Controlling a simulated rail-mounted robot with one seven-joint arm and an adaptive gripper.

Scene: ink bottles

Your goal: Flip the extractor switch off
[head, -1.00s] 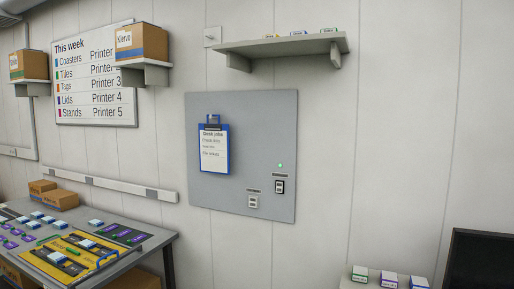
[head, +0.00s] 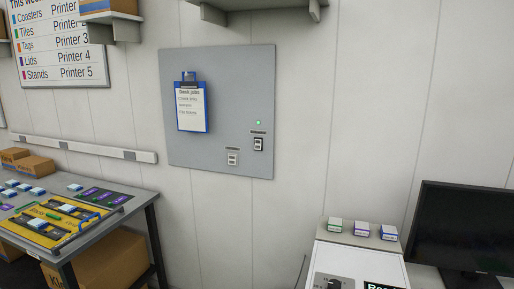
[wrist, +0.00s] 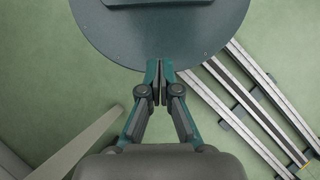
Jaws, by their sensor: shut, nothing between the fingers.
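A grey panel (head: 225,75) hangs on the wall in the head view. Two small switches sit at its lower right: a black-framed switch (head: 258,144) with a lit green light (head: 258,122) above it, and a lower, light-coloured switch (head: 232,158) to its left. Each has a small label above it, too small to read, so I cannot tell which is the extractor switch. My gripper (wrist: 157,84) shows in the wrist view, shut and empty, pointing toward the green floor. The panel and switches are outside the wrist view.
A clipboard (head: 191,107) hangs on the panel's left. A table (head: 148,199) with trays and small boxes stands at left. A monitor (head: 470,225) and a light machine (head: 335,262) carrying small boxes are at lower right. A shelf (head: 262,4) is above the panel.

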